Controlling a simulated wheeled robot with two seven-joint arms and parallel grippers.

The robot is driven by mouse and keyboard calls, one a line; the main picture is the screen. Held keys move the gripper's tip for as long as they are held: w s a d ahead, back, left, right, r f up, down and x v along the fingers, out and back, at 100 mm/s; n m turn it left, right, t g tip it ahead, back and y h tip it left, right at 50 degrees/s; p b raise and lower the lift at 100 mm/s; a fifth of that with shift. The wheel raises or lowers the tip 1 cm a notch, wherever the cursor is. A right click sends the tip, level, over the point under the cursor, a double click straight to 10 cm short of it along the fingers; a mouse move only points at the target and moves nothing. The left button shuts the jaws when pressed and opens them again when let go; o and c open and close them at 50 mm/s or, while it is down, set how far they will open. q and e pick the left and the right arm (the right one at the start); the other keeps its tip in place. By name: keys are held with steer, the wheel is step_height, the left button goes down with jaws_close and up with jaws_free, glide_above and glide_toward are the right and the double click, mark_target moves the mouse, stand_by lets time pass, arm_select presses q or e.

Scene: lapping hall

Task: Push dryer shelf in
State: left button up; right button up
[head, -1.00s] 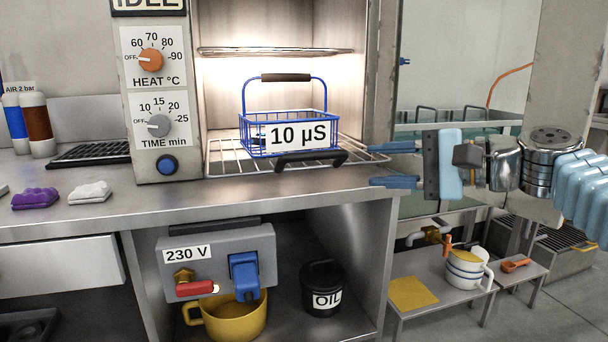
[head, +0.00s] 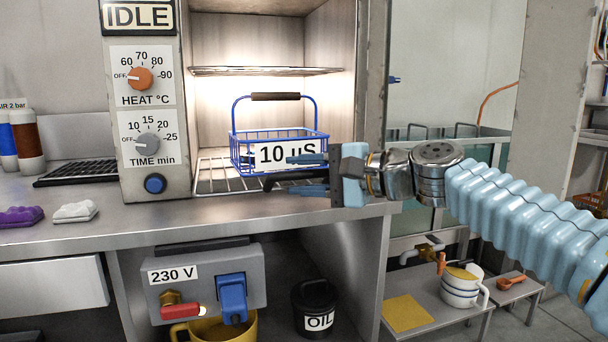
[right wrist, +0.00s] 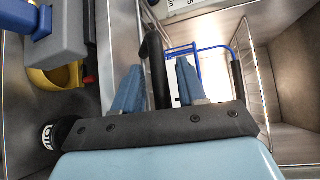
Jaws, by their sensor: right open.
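The wire dryer shelf (head: 212,180) sits low in the lit dryer chamber, with its front edge near the opening. Its black front handle (head: 275,182) is partly hidden by my right gripper. A blue wire basket (head: 240,150) marked 10 µS stands upright on the shelf, its black-gripped bail raised. My right gripper (head: 290,174) is open at the shelf's front, in front of the basket. In the right wrist view the handle (right wrist: 155,65) lies between the two blue fingers, with gaps on both sides. My left gripper is not in view.
An upper wire shelf (head: 265,71) spans the chamber above the basket. The control panel (head: 150,180) stands left of the opening, and the chamber's right wall (head: 373,90) is close to my right gripper. The steel counter (head: 220,215) in front is clear.

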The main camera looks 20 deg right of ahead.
jaws_close()
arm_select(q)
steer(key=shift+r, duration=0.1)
arm_select(e)
steer(key=shift+w, duration=0.1)
